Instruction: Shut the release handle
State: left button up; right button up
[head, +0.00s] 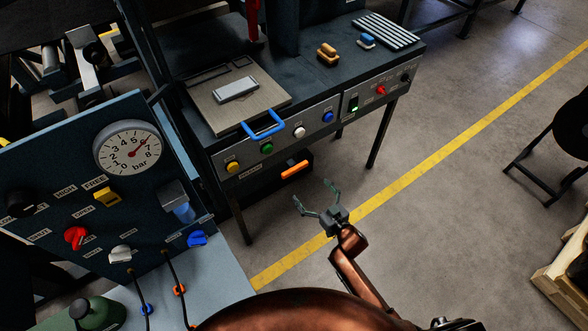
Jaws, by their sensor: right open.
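No readable label marks the release handle, and I cannot tell which handle it is. An orange bar handle (294,170) sits on the dark front below the press table's button panel. A blue loop handle (262,125) is at the front edge of the beige plate (212,108) on the press table. A red upright lever (253,22) stands at the back, its top cut off. My right gripper (312,193) is open and empty, in front of the table, a little below and right of the orange handle in the picture, apart from it. My left gripper is not in view.
A control panel (40,165) with a round gauge (128,148) and several knobs stands at left. The press table front (315,118) carries coloured buttons. Brushes (327,54) lie on top. Floor is clear to the right, up to a stool (575,130) and wooden pallet (565,275).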

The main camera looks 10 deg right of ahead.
aim_at(296, 170)
jog(key=shift+t+y, duration=0.3)
jog(key=shift+y, duration=0.2)
jog(key=w+a+r, duration=0.1)
jog(key=w, duration=0.1)
jog(key=w+a+r+b, duration=0.1)
jog(key=w+a+r, duration=0.1)
jog(key=w+a+r+b, duration=0.1)
jog(key=w, duration=0.2)
jog(key=shift+w+a+r, duration=0.1)
jog(key=shift+a+r, duration=0.05)
jog(key=shift+r, duration=0.15)
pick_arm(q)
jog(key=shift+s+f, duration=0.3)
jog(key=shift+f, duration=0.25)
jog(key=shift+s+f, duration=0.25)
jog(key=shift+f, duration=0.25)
pick_arm(e)
jog(key=shift+w+a, duration=0.15)
jog(key=shift+w, duration=0.3)
